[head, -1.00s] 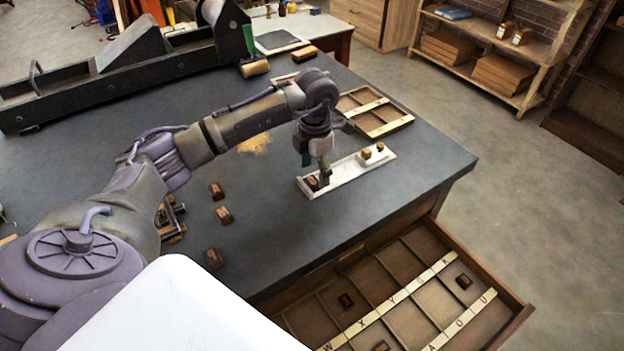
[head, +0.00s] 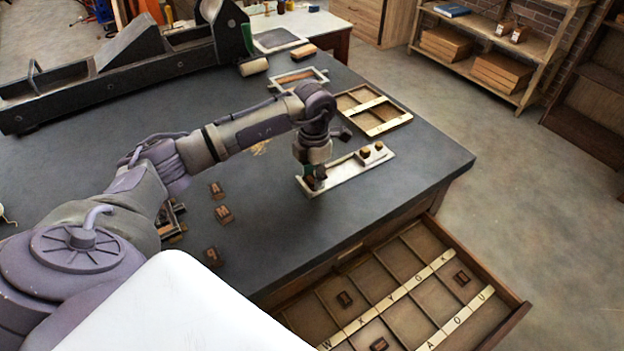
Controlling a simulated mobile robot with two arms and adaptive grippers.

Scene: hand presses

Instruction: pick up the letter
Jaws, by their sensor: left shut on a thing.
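My left gripper (head: 315,174) points down over the left end of a pale narrow tray (head: 344,172). It is shut on a small dark brown letter block (head: 316,182), which the fingers partly hide. I cannot tell whether the block still touches the tray, and its letter is not readable. Small brass-coloured knobs or pieces (head: 365,153) stand at the tray's right end. My right gripper is not in view.
Loose letter blocks lie on the dark tabletop, including one marked M (head: 224,214). An open drawer (head: 405,246) with lettered compartments holds a few blocks. A shallow wooden case (head: 390,124) lies behind the tray. A large press (head: 130,60) stands at the back left.

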